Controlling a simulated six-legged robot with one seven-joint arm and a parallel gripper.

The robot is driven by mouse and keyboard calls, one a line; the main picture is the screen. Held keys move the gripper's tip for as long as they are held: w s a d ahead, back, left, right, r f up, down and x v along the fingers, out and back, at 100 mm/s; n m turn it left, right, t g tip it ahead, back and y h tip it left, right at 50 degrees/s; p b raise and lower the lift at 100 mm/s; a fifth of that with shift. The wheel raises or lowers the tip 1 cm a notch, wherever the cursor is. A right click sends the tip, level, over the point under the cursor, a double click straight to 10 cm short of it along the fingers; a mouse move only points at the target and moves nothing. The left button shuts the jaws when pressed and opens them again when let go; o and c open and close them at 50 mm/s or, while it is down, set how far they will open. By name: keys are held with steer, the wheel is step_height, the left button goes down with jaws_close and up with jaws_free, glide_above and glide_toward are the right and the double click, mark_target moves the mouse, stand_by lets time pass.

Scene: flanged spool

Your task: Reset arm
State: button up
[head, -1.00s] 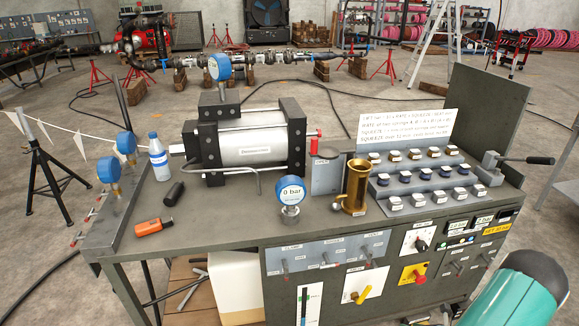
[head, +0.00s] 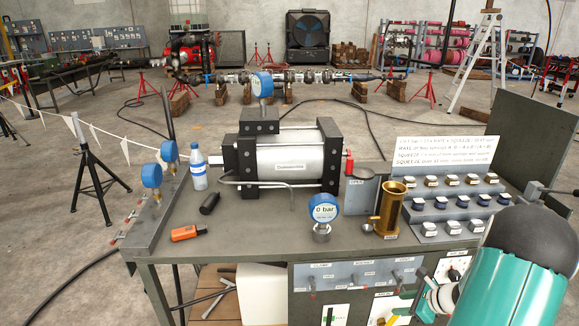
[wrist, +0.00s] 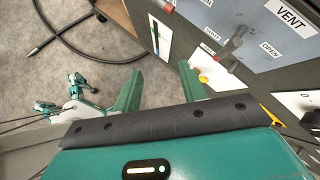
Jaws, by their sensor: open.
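My gripper (wrist: 158,86) is open and empty in the wrist view, its two green fingers apart. It points down past the front panel of the workbench, with concrete floor between and beyond the fingers. The panel's VENT label (wrist: 291,17) and OPEN label (wrist: 271,51) show at the upper right. In the head view my teal arm (head: 515,265) fills the lower right corner, in front of the bench's right side. It hides part of the control panel. The fingers cannot be made out there.
The workbench (head: 255,225) carries a grey cylinder press (head: 290,160), a 0 bar gauge (head: 323,210), a brass cup (head: 392,208), a bottle (head: 198,170) and an orange tool (head: 187,232). Rows of blocks (head: 455,205) stand at right. A hose (wrist: 62,42) lies on the floor.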

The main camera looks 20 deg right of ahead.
steer(key=w+a+r+n+g, duration=0.2)
steer(key=a+r+n+g, duration=0.2)
steer(key=a+r+n, duration=1.4)
steer(key=s+a+r+n+t+h, duration=0.1)
steer(key=s+a+r+n, duration=0.4)
steer(key=a, duration=0.4)
steer(key=s+a+r+n+h, duration=0.2)
steer(key=s+a+r+n, duration=0.3)
steer(key=s+a+r, duration=0.2)
steer(key=shift+s+a+n+t+h, duration=0.3)
steer(key=shift+s+a+n+t, duration=0.1)
steer(key=shift+a, duration=0.7)
steer(key=shift+d, duration=0.2)
